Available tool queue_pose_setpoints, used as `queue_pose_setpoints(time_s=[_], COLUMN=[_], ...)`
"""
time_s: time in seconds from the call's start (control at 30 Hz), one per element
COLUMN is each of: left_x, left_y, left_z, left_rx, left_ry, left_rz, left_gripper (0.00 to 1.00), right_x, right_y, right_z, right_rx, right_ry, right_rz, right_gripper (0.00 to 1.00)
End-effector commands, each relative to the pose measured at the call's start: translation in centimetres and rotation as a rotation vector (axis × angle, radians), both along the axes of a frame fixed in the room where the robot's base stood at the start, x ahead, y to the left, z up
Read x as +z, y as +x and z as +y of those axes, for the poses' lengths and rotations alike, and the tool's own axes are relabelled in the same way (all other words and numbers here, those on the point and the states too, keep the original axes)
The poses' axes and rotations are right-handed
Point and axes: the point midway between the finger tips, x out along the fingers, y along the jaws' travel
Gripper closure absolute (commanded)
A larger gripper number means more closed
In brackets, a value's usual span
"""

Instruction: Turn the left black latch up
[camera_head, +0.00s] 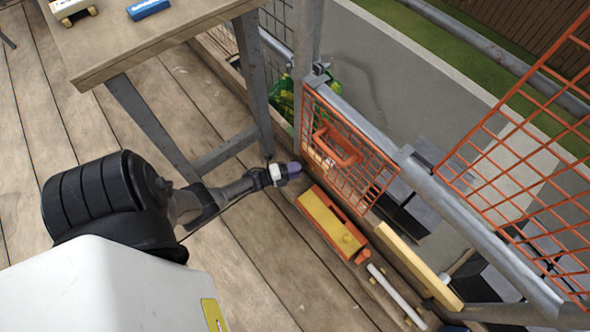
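My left gripper (290,170) reaches in from the left at the end of my dark grey arm. It is over the wooden deck, close to the left lower part of an orange mesh gate (375,165). Its tip looks small and purple-grey, and I cannot tell whether its fingers are open or shut. The gate has an orange handle (340,146) on its face. I cannot clearly make out the left black latch; it may be hidden or too small. My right gripper is not in view.
A wooden table (150,40) with metal legs stands at the upper left. An orange and yellow toolbox (332,225) and a white bar (396,296) lie on the deck (110,130) along the gate. Grey rails (480,225) and a second orange mesh panel (520,120) are at the right.

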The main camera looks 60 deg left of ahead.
Motion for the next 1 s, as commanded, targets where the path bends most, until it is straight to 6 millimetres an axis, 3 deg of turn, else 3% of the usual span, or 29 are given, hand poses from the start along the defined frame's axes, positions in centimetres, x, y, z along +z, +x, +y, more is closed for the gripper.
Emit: queue_pose_setpoints(time_s=[0.17, 0.47, 0.67, 1.0], left_x=[0.0, 0.0, 0.1, 0.0], left_y=[0.0, -0.4, -3.3, -9.8], left_z=[0.0, 0.1, 0.6, 1.7], left_rx=[0.000, 0.000, 0.001, 0.001], left_ry=[0.000, 0.000, 0.001, 0.001], left_rz=[0.000, 0.002, 0.005, 0.003], left_gripper=[0.44, 0.44, 0.44, 0.44], right_x=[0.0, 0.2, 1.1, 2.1], right_y=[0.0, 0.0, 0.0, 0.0], right_z=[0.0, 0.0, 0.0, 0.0], right_rx=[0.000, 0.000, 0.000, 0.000], right_ry=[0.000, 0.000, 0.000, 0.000], right_rz=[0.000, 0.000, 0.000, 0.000], right_gripper=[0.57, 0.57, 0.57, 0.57])
